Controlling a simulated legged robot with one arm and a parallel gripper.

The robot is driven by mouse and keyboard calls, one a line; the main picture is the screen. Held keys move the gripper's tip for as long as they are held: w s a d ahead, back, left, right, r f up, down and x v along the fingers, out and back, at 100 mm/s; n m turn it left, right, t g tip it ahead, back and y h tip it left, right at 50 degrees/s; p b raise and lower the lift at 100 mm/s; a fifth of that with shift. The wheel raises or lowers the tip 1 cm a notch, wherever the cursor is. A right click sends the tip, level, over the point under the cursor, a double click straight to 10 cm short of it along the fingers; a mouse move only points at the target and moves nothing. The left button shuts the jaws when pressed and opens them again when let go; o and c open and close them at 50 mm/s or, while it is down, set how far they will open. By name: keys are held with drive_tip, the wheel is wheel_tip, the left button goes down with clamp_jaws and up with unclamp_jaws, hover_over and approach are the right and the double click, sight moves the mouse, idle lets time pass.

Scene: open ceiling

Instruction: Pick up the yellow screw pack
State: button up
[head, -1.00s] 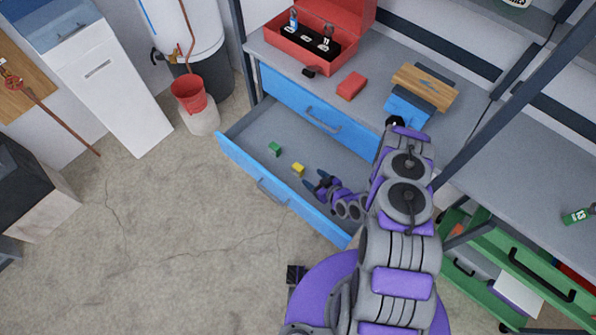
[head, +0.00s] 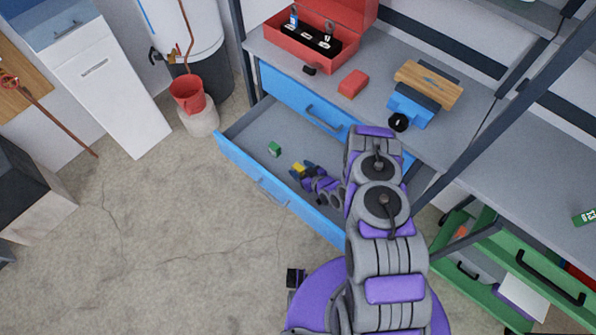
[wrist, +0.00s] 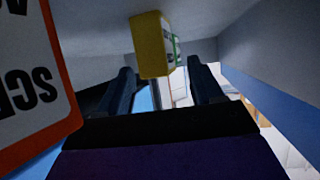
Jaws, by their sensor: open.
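The small yellow screw pack (head: 298,167) lies in the open blue drawer (head: 262,187). My gripper (head: 302,173) is low inside the drawer, with its fingertips at the pack. In the wrist view the yellow pack (wrist: 149,45) stands just ahead of my two open fingers (wrist: 160,70), roughly between their tips. The fingers are apart and not closed on it. A green pack (head: 275,149) lies further left in the drawer. Some green shows behind the yellow pack in the wrist view.
An orange-edged pack with a white label (wrist: 25,85) is very close at the left of the wrist view. The drawer walls surround my gripper. The workbench (head: 385,95) above holds a red toolbox (head: 290,48) and a red block (head: 353,83). Green drawers (head: 480,245) stand open at right.

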clamp_jaws()
idle(0.5)
drive_tip(key=shift+r, duration=0.2)
